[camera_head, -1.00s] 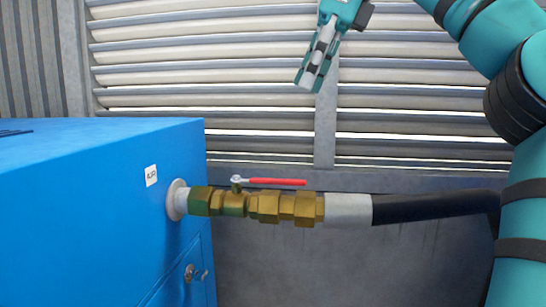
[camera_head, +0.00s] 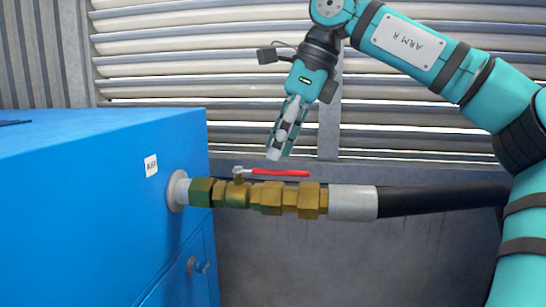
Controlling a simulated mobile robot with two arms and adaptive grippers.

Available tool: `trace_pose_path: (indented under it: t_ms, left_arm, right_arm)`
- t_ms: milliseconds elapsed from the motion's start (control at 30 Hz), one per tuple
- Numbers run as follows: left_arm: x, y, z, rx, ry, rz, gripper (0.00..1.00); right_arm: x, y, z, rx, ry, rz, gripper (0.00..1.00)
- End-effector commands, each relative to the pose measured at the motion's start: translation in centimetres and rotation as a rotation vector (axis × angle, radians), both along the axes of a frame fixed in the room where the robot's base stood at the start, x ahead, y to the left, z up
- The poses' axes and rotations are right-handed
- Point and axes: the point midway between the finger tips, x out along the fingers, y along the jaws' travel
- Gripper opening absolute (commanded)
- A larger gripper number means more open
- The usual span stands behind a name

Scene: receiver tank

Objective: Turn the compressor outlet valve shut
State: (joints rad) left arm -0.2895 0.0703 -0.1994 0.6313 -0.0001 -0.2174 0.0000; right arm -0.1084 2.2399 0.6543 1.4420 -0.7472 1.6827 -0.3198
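The compressor outlet valve (camera_head: 238,193) is a brass ball valve on the pipe coming out of the blue compressor's side. Its red lever handle (camera_head: 282,173) points right, in line with the pipe. My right gripper (camera_head: 274,156) hangs above the handle, pointing down and slightly left, with its tips a little apart from the handle in the picture. Its fingers are seen edge-on, so I cannot tell whether they are open or shut. Nothing shows held in it. My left gripper is not in view.
The blue compressor (camera_head: 90,210) fills the left side, with a small white label (camera_head: 151,166) near the outlet and a lock (camera_head: 197,266) below. Brass fittings lead to a black hose (camera_head: 440,200) running right. A louvred metal wall (camera_head: 200,60) stands behind.

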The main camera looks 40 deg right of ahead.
Motion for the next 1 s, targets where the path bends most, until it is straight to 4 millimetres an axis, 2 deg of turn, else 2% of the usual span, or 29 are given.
trace_pose_path:
  t_ms: [100, 233, 400, 567, 867, 900, 1000]
  left_arm:
    - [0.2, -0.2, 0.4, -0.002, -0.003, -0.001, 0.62]
    - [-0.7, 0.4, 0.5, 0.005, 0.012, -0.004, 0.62]
    - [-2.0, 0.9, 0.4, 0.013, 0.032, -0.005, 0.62]
    - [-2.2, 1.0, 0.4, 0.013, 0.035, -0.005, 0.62]
    - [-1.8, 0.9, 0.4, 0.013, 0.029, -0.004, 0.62]
    - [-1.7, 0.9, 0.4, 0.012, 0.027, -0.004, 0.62]
    - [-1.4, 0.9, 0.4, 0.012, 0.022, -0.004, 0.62]
  right_arm:
    - [0.5, 0.4, -1.5, 0.0, 0.003, 0.001, 0.39]
    - [0.8, 0.6, -2.5, -0.001, 0.002, 0.0, 0.39]
    - [0.9, 0.7, -2.9, 0.001, 0.0, -0.002, 0.39]
    - [0.9, 0.7, -2.9, 0.0, 0.0, -0.001, 0.39]
    - [0.9, 0.7, -2.8, 0.0, 0.0, -0.001, 0.03]
    - [0.9, 0.7, -2.8, 0.0, 0.0, -0.001, 0.0]
    - [0.9, 0.7, -2.8, 0.0, 0.0, -0.001, 0.0]
